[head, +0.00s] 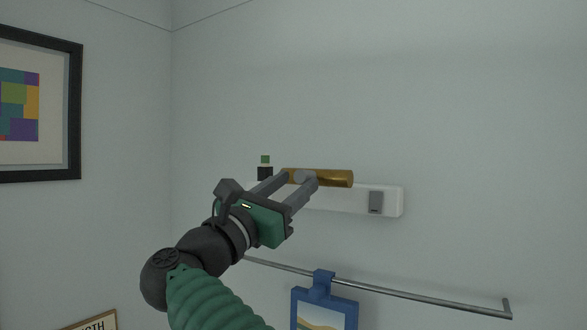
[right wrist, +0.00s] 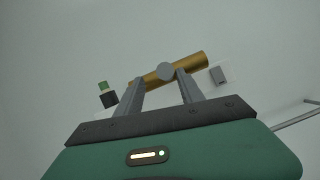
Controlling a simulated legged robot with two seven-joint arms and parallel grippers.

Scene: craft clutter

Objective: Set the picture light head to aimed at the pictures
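The picture light head is a brass cylinder (head: 338,178) lying roughly level in front of a white wall plate (head: 345,200). It also shows in the right wrist view (right wrist: 197,63). A round grey knob (right wrist: 166,71) sits at the middle of the brass cylinder. My right gripper (head: 299,178) reaches up to the light with its fingers apart. In the right wrist view its fingertips (right wrist: 160,77) stand either side of the knob, with a gap visible on the left. Contact with the knob is unclear. The fingers hide part of the brass cylinder and plate. My left gripper is not in view.
A grey switch (head: 376,202) is on the plate's right end. Small green (head: 265,159) and black (head: 265,173) blocks show left of the light. Below, a metal rail (head: 420,294) carries a blue clip-framed picture (head: 323,295). A black-framed picture (head: 75,110) hangs at left.

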